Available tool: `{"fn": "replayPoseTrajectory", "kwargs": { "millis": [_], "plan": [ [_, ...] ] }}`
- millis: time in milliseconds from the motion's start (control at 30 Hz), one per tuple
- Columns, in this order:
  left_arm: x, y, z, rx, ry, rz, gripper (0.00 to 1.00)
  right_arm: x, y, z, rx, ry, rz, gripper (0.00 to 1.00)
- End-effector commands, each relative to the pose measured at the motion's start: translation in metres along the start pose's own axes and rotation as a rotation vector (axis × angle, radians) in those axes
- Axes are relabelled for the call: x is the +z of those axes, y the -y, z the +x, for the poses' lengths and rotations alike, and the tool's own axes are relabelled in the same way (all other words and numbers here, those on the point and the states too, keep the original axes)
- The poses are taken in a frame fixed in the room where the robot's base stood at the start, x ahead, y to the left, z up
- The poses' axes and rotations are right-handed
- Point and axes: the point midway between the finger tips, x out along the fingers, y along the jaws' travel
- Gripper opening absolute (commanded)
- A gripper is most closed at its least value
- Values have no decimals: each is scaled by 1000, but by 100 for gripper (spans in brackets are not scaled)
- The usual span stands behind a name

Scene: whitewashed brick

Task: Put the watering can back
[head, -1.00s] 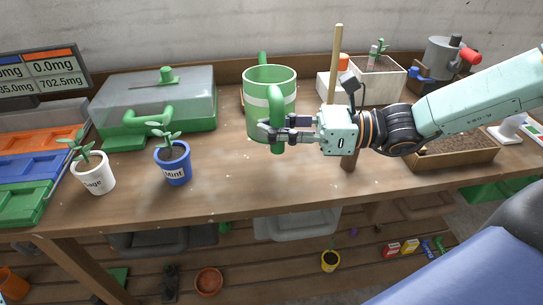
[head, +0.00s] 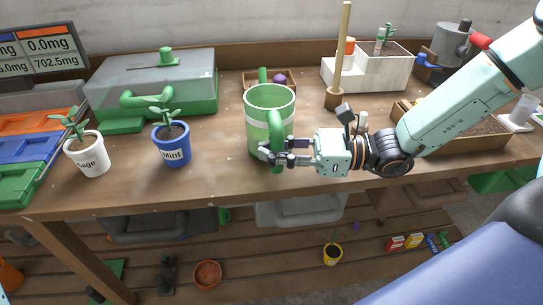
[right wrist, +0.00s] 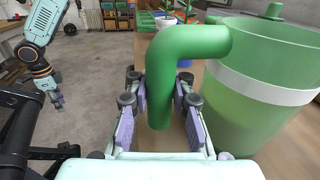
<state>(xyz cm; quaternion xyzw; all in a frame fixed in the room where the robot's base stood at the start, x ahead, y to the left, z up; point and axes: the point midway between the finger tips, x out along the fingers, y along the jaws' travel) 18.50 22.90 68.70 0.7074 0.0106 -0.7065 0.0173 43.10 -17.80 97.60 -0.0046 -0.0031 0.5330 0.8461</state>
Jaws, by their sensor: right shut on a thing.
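The green watering can (head: 258,125) with a pale band stands upright near the front of the bench, right of the blue mint pot (head: 171,145). My right gripper (head: 275,156) is shut on its green handle, coming from the right. In the right wrist view the handle (right wrist: 188,42) passes down between the fingers, and the can's body (right wrist: 262,95) fills the right side. I cannot tell if the can's base touches the bench. My left gripper (right wrist: 57,102) shows small in the right wrist view; its jaw opening is unclear.
A small wooden tray (head: 291,93) with a purple thing lies behind the can. A white sage pot (head: 86,156) and a green-based clear case (head: 150,85) are left. A wooden stick in a stand (head: 338,75), white planter (head: 372,76) and soil tray (head: 480,135) are right.

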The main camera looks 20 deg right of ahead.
Motion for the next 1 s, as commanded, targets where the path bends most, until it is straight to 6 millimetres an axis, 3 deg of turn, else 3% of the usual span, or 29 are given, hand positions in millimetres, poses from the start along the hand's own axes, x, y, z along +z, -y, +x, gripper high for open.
{"fn": "replayPoseTrajectory", "kwargs": {
  "millis": [433, 467, 700, 800, 1000],
  "plan": [
    [0, 0, 7, 0, 0, 0, 40, -8, 1, 0, 0, 3, -3, 0],
    [0, 0, 7, 0, 0, 0, 40, -9, 1, -1, -1, 0, 0, 17],
    [0, 0, 6, 0, 0, 0, 40, -8, 1, -1, -1, 0, 0, 37],
    [0, 0, 6, 0, 0, 0, 40, -8, 1, -1, -1, 0, 0, 45],
    [0, 0, 6, 0, 0, 0, 40, -8, 1, -1, -1, 1, 0, 45]
  ]
}}
